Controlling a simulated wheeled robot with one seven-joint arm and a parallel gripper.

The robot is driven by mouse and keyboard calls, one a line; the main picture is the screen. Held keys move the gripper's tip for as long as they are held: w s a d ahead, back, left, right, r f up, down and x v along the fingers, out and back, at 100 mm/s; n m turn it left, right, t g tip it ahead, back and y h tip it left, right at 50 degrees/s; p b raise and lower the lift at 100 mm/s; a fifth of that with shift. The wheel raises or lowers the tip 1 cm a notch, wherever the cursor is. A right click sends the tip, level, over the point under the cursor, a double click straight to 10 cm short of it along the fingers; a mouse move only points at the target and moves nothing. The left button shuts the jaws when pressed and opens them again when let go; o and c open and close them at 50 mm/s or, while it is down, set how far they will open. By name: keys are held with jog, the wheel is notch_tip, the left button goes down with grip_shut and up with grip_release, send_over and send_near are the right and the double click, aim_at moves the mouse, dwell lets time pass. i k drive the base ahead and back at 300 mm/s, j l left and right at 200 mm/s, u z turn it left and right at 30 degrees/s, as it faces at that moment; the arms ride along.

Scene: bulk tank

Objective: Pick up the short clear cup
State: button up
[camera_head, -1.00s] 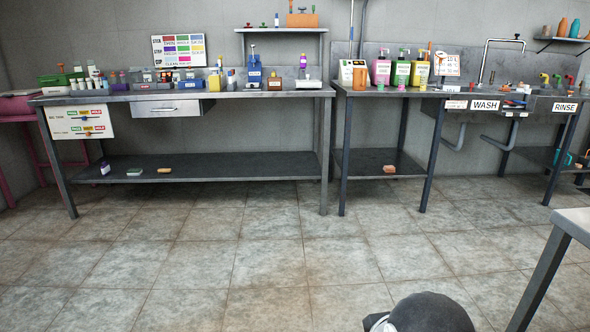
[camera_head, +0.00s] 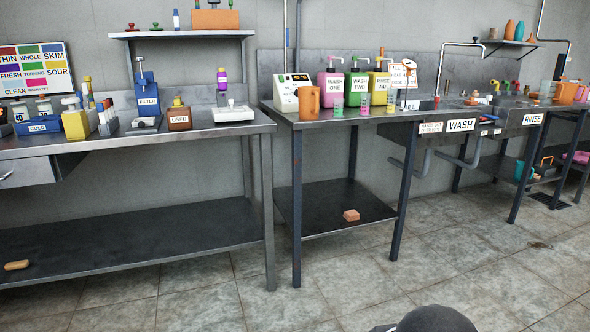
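Several small clear cups stand on the wash table in front of the pump bottles. One clear cup (camera_head: 338,106) has green at its base and stands right of the orange jug. Another clear cup (camera_head: 364,104) stands to its right, and a third (camera_head: 391,104) has yellow at its base. At this distance I cannot tell for sure which one is the short clear cup. My gripper is not in view; only a dark rounded part, apparently mine, shows at the bottom edge.
The wash table (camera_head: 303,122) also holds an orange jug (camera_head: 309,103), a white machine (camera_head: 289,92) and pump bottles (camera_head: 330,88). A sink (camera_head: 478,112) is to the right. The left bench (camera_head: 225,128) holds a scale and bottles. The floor (camera_head: 350,285) ahead is clear.

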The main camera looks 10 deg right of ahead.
aim_at(338, 103)
jog(key=i+l+z, duration=0.15)
jog(key=i+z, duration=0.8)
jog(key=i, duration=0.15)
